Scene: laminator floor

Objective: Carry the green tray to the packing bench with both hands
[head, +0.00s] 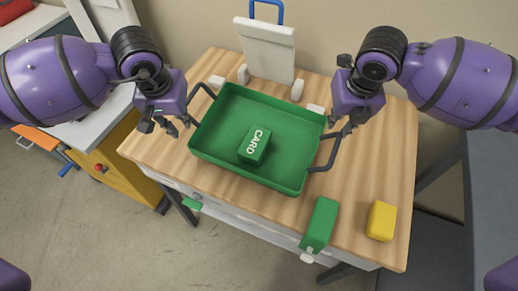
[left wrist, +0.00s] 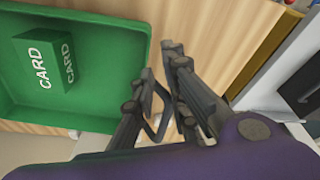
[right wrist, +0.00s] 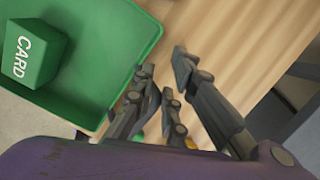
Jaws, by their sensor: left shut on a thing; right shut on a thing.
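The green tray (head: 222,153) is over a wooden-topped bench (head: 160,135); I cannot tell whether it rests on it or is held just above. A green box marked CARD (head: 254,146) sits inside the tray, also seen in the left wrist view (left wrist: 52,62) and right wrist view (right wrist: 35,52). Dark bar handles stick out at the tray's left and right sides. My left gripper (head: 173,124) is shut on the left handle (left wrist: 150,108). My right gripper (head: 338,130) is shut on the right handle (head: 328,157). The fingers partly hide both handles.
A white upright panel (head: 266,50) with a blue handle stands behind the tray. A green block (head: 320,224) and a yellow block (head: 381,221) are at the bench's front right. A grey-topped yellow cabinet (head: 110,160) is at left. Grey floor (head: 110,240) is open at front left.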

